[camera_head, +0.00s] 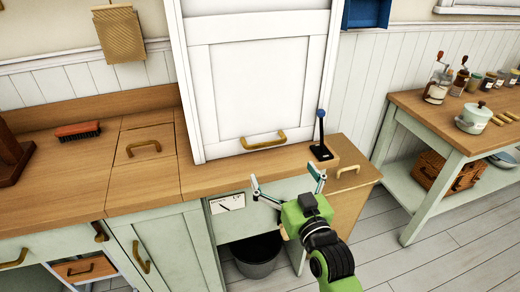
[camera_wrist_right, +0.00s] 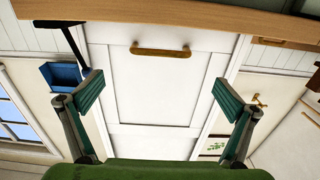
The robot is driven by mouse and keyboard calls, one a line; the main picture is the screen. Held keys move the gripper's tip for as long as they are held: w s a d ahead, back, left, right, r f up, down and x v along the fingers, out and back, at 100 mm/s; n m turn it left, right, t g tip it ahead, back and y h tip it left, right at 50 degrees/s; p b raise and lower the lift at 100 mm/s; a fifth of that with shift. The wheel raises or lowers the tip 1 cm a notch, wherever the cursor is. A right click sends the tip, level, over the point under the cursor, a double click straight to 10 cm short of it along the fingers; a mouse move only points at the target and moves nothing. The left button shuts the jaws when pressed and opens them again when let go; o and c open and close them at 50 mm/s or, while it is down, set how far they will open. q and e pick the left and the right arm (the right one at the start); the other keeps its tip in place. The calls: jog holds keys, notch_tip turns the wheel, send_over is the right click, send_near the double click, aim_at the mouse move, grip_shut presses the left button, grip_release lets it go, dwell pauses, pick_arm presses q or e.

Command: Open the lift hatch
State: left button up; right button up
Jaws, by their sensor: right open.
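A white panelled hatch (camera_head: 258,90) stands upright above the wooden counter, with a brass bar handle (camera_head: 264,141) near its lower edge. Its lower edge appears down at the counter. In the right wrist view the hatch (camera_wrist_right: 150,90) fills the middle, upside down, with the handle (camera_wrist_right: 160,51) above centre. My right gripper (camera_head: 287,180) is open and empty, at the counter's front edge below and in front of the handle. In the wrist view its spread fingers (camera_wrist_right: 160,92) face the hatch, apart from the handle. My left gripper is not in view.
A lever with a blue knob (camera_head: 321,135) stands on the counter right of the hatch. A wooden lid with a handle (camera_head: 143,147) and a brush (camera_head: 78,130) are to the left. A dark bin (camera_head: 257,254) sits below. A side table (camera_head: 415,102) holds jars.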

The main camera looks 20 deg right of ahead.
aim_at(267, 145)
jog(key=w, duration=0.6)
jog(key=w+p, duration=0.1)
jog(key=w, duration=0.5)
jog(key=shift+w+a, duration=0.2)
jog(key=shift+w, duration=0.15)
